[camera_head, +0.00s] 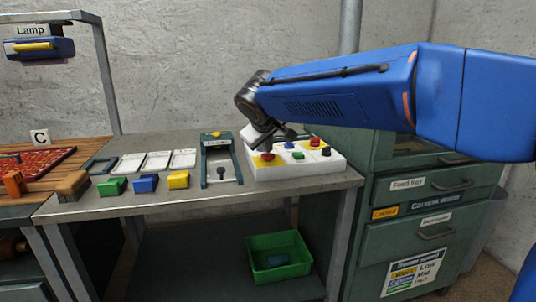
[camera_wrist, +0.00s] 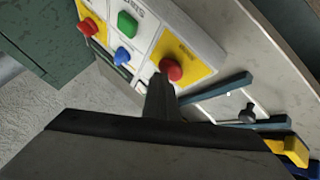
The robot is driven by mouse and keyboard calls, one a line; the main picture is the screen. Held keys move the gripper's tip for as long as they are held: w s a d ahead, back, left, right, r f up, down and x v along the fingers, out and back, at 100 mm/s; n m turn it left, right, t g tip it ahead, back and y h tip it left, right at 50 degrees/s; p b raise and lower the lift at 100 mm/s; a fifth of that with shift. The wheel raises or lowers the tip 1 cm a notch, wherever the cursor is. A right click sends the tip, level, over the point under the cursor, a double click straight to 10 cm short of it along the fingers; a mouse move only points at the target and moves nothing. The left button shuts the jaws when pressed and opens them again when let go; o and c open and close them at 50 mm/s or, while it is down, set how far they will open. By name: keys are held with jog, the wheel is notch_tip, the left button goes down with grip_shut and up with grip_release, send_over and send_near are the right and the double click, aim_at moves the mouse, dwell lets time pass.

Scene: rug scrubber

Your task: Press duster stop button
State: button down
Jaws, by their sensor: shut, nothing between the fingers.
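A white control panel (camera_head: 338,164) sits at the right end of the grey workbench. It has a red button (camera_head: 267,157) on a yellow patch at its near left and another red button (camera_head: 314,143) on yellow farther back. Green (camera_head: 299,156), blue and black buttons are beside them. My gripper (camera_head: 266,140) is shut and empty over the panel's left part. In the wrist view, the closed fingers (camera_wrist: 160,95) lie close to the near red button (camera_wrist: 171,69); contact cannot be told. The other red button (camera_wrist: 88,27) is farther off.
A green-framed device (camera_head: 219,160) with a black knob stands left of the panel. Green, blue and yellow blocks (camera_head: 146,183) and white trays (camera_head: 155,161) are farther left. A green drawer cabinet (camera_head: 420,215) stands at right; a green bin (camera_head: 279,258) is below.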

aim_at(268, 156)
jog(key=shift+r, duration=0.8)
jog(key=shift+r, duration=2.5)
jog(key=s+d+f+m+g, duration=0.15)
jog(key=s+d+f, duration=0.35)
jog(key=s+d, duration=0.5)
jog(key=s+d+f+m+g, duration=0.1)
jog(key=s+d+f+m, duration=0.4)
jog(key=d, duration=0.8)
jog(key=s+d+f+m+g, duration=0.1)
jog(key=s+d+f, duration=0.3)
jog(key=s+f, duration=0.4)
jog(key=s+d+f+m+g, duration=0.1)
jog(key=s+d+f, duration=0.4)
jog(key=s, duration=1)
notch_tip(268, 156, down, 4)
jog(key=shift+s+d+r, duration=0.2)
jog(key=shift+s+d, duration=0.05)
